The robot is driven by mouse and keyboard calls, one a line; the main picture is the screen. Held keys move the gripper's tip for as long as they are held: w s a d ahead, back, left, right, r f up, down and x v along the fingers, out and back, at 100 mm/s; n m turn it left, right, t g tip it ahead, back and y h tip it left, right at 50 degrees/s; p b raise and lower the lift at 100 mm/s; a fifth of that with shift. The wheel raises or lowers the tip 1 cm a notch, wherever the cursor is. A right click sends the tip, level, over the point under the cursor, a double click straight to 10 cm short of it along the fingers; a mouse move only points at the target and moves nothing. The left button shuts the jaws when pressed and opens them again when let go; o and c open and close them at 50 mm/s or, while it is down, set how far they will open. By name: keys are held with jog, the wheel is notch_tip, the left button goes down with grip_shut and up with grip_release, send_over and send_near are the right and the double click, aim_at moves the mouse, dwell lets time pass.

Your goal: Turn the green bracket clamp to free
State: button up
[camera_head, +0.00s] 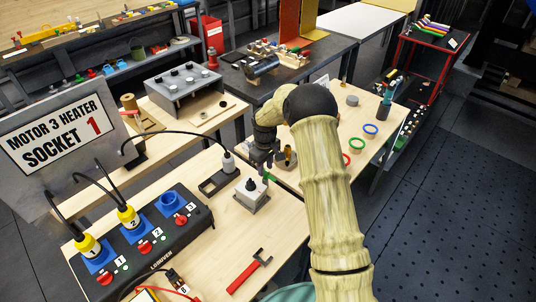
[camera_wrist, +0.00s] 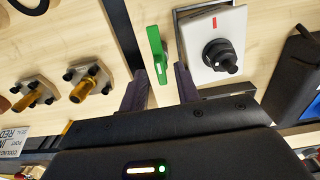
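The green bracket clamp (camera_wrist: 157,50) shows in the wrist view as a small green lever, beside the left edge of a grey box (camera_wrist: 214,42) with a black rotary knob. In the head view the green clamp (camera_head: 266,177) stands at the box (camera_head: 251,195) on the wooden bench. My gripper (camera_wrist: 160,86) is open and empty; its two fingers are spread, and the clamp lies just beyond the gap between them. No contact is visible. In the head view my gripper (camera_head: 265,158) is dark and partly hidden by my arm.
A black socket panel (camera_head: 150,243) with yellow plugs and cables stands left of the box. A red-handled tool (camera_head: 245,274) lies in front. Brass fittings (camera_wrist: 82,90) sit left of my gripper in the wrist view. Coloured rings (camera_head: 357,144) lie on the bench to the right.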

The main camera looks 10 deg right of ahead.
aim_at(265, 169)
notch_tip(265, 169, up, 17)
jog(key=b, duration=0.3)
dwell(0.3)
jog(key=s+f+m+t, duration=0.1)
jog(key=s+m, duration=0.2)
jog(key=s, duration=1.2)
jog(key=s+d+f+m+t, duration=0.1)
jog(key=s+m, duration=0.3)
jog(key=s, duration=1)
jog(key=shift+s+d+f+t, duration=0.3)
jog(key=shift+s+f, duration=0.1)
jog(key=shift+f, duration=0.4)
